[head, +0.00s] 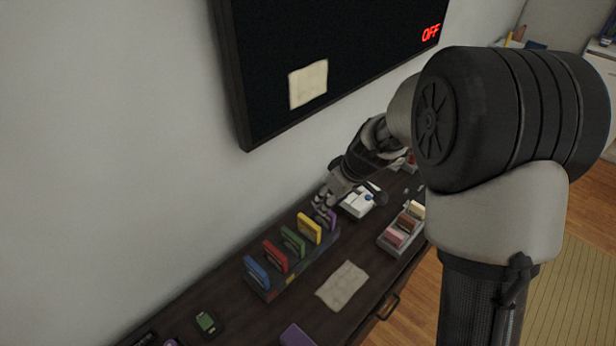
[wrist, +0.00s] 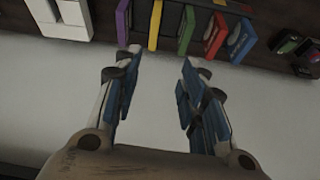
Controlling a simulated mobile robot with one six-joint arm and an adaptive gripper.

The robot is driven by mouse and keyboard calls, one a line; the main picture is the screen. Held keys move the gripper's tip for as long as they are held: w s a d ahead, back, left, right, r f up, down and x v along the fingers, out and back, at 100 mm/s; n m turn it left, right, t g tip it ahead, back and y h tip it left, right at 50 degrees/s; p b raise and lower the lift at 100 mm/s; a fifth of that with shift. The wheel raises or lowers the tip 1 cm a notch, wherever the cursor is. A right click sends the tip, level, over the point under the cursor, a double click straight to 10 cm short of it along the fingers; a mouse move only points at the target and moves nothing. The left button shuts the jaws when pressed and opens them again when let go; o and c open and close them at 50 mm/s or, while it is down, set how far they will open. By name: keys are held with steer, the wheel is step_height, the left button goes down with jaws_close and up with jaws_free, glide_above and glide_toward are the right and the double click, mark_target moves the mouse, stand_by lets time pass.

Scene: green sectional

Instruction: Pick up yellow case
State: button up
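The yellow case (head: 309,229) stands upright in a rack on the dark cabinet, between a green case (head: 293,241) and a purple case (head: 325,217). In the wrist view the yellow case (wrist: 155,24) is at the top, just beyond the fingertips and near the middle of the gap between them. My gripper (wrist: 157,60) is open, with nothing between its fingers. In the head view my gripper (head: 324,203) is over the back of the cabinet, close to the purple case. The fingers appear apart from the yellow case.
Red (head: 275,256) and blue (head: 257,272) cases stand in the same rack. A white box (head: 358,201) and a tray of small blocks (head: 402,243) lie to the right. A paper sheet (head: 342,285) lies in front. The wall and a screen (head: 330,50) are behind.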

glide_toward(310, 223)
steer(key=shift+n, duration=0.4)
steer(key=b+x, duration=0.1)
steer(key=x, duration=0.5)
steer(key=shift+w+f, duration=0.15)
steer(key=b+x, duration=0.1)
steer(key=x, duration=0.4)
steer(key=shift+f, duration=0.15)
steer(key=shift+c, duration=0.4)
jaws_close()
